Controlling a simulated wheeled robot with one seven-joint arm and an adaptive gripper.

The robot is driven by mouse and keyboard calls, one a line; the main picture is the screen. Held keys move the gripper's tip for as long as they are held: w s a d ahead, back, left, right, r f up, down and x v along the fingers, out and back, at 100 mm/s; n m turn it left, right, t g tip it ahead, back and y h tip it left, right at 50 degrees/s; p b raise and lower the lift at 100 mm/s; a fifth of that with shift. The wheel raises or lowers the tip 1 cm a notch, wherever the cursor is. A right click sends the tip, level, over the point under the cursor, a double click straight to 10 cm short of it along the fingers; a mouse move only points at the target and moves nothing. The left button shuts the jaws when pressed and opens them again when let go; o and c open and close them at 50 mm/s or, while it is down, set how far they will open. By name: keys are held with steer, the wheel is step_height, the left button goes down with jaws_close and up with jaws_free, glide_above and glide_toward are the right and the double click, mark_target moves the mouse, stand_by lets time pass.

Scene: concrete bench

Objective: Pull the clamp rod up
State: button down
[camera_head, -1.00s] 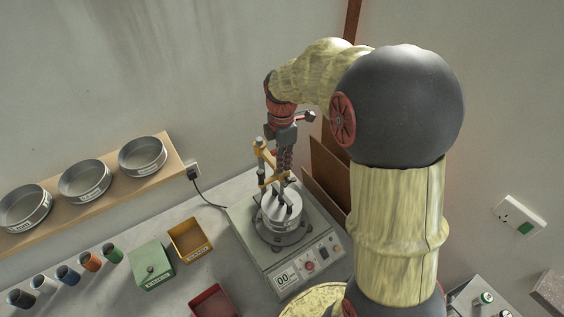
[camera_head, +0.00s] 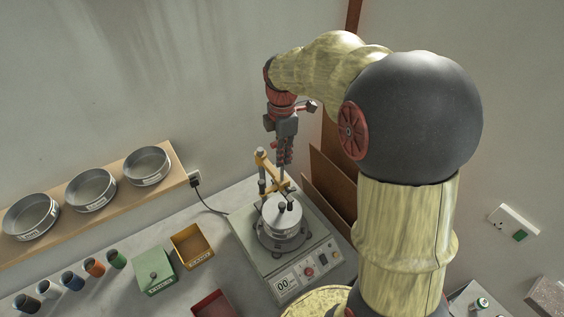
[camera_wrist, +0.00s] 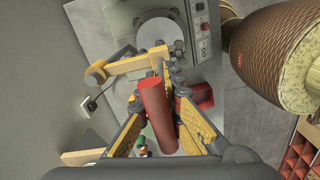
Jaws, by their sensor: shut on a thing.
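In the wrist view, my gripper (camera_wrist: 158,94) is shut around a red cylinder (camera_wrist: 154,112), which looks like the grip of the clamp rod. A yellow bar (camera_wrist: 128,66) with grey knobs lies just beyond the fingertips. It also shows in the head view (camera_head: 268,165), slanting above the machine beside my fingers. A grey round lid (camera_head: 282,208) sits on the machine below my fingertips, apart from them. The rod's lower end is hidden.
A wooden shelf (camera_head: 172,165) with three sieves stands at the left. A green box (camera_head: 153,270), a yellow bin (camera_head: 190,244), a red bin (camera_head: 212,303) and several coloured cups line the bench.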

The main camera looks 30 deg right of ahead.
steer(key=shift+r, duration=0.55)
steer(key=c, duration=2.1)
jaws_free()
steer(key=shift+f, duration=0.1)
steer(key=shift+o, duration=0.9)
steer(key=shift+s, duration=0.1)
step_height(320, 180, up, 11)
steer(key=shift+r, duration=0.55)
